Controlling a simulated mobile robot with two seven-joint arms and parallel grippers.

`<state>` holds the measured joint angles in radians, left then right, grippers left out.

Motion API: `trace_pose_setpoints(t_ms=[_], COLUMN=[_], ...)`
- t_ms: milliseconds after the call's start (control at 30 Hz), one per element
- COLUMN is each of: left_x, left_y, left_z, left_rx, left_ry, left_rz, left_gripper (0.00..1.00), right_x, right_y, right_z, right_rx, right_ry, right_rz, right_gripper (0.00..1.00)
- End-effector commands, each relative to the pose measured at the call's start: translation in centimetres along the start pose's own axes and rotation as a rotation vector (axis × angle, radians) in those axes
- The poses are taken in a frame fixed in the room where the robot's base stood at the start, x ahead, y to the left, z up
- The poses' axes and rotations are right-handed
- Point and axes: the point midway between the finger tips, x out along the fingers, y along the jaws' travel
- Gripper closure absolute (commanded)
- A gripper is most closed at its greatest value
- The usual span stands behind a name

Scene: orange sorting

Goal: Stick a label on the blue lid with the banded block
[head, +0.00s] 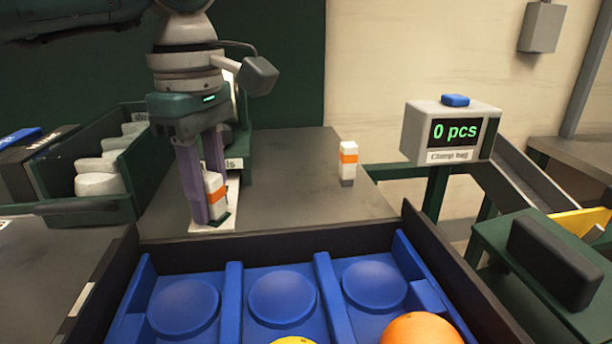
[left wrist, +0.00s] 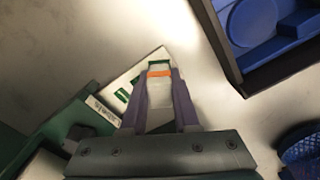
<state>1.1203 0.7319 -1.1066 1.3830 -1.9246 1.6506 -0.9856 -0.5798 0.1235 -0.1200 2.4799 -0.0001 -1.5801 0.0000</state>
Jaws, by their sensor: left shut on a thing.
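My left gripper (head: 207,205) is shut on a white block with an orange band (head: 214,188). The block is upright between the purple fingers, over a white label sheet (head: 226,222). In the left wrist view the banded block (left wrist: 159,93) sits between the fingertips (left wrist: 160,88), and the sheet (left wrist: 117,83) shows green marks. I cannot tell whether the block touches the sheet. A second banded block (head: 348,160) stands apart, to the right on the table. I cannot make out a blue lid for certain. My right gripper is not in view.
A blue tray (head: 235,290) with round recesses lies in front, with an orange (head: 423,330) at its right. A green bin (head: 147,165) is at left. A counter box (head: 452,130) reading "0 pcs" stands at right. The table (head: 290,190) between the blocks is clear.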

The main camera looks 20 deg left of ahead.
Motion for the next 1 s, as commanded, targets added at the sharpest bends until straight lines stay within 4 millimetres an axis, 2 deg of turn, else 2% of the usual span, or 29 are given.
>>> trace_pose_setpoints(t_ms=[533,1000], left_x=[0.0,-4.2], left_y=[-0.1,0.0], left_z=[0.0,0.0], left_rx=[0.0,0.0], left_ry=[0.001,0.0], left_rz=[-0.003,0.0], left_gripper=[1.0,1.0], right_x=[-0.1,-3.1], right_y=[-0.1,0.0], right_z=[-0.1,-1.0], right_rx=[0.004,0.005], right_ry=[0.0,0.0], right_rz=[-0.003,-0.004], right_gripper=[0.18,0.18])
